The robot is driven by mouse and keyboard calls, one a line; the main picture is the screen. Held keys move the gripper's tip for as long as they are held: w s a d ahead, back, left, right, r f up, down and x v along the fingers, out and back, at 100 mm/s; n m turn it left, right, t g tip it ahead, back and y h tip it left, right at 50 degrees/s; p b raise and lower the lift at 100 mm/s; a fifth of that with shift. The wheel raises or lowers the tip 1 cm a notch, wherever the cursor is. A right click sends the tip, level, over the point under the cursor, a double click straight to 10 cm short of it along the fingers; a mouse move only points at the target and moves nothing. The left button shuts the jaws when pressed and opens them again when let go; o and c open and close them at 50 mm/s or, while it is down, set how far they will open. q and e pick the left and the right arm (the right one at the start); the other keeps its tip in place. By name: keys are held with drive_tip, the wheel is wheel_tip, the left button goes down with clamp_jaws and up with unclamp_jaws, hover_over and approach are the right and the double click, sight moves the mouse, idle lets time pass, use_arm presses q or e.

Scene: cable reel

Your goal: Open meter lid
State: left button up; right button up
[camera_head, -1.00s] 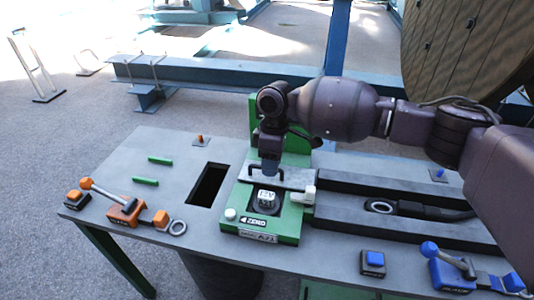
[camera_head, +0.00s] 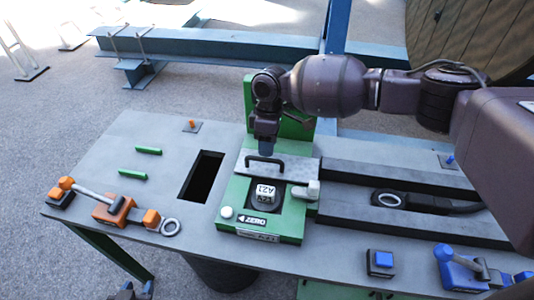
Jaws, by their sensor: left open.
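The green meter (camera_head: 231,232) sits on the grey table, with a "ZERO" label on its front. A grey plate with a black handle (camera_head: 265,160) lies flat across its rear part; I take this plate (camera_head: 300,167) for the lid. In front of it a white block marked with characters (camera_head: 265,193) sits in a dark round recess. My right gripper (camera_head: 266,149) points down just behind or above the handle; whether it touches the handle or how far its jaws are apart is unclear.
A green upright panel (camera_head: 296,127) rises behind the meter. A rectangular hole (camera_head: 203,179) lies to its left, dark rails (camera_head: 410,175) to its right. An orange lever unit (camera_head: 112,209) and a blue one (camera_head: 456,268) stand near the front edge.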

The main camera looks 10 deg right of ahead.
sight(277, 161)
drive_tip(key=shift+s+a+f, duration=0.1)
drive_tip(key=shift+s+f, duration=0.05)
drive_tip(key=shift+f, duration=0.75)
drive_tip(key=shift+s+a+f, duration=0.1)
drive_tip(key=shift+s+f, duration=0.05)
drive_tip(key=shift+f, duration=0.75)
clamp_jaws()
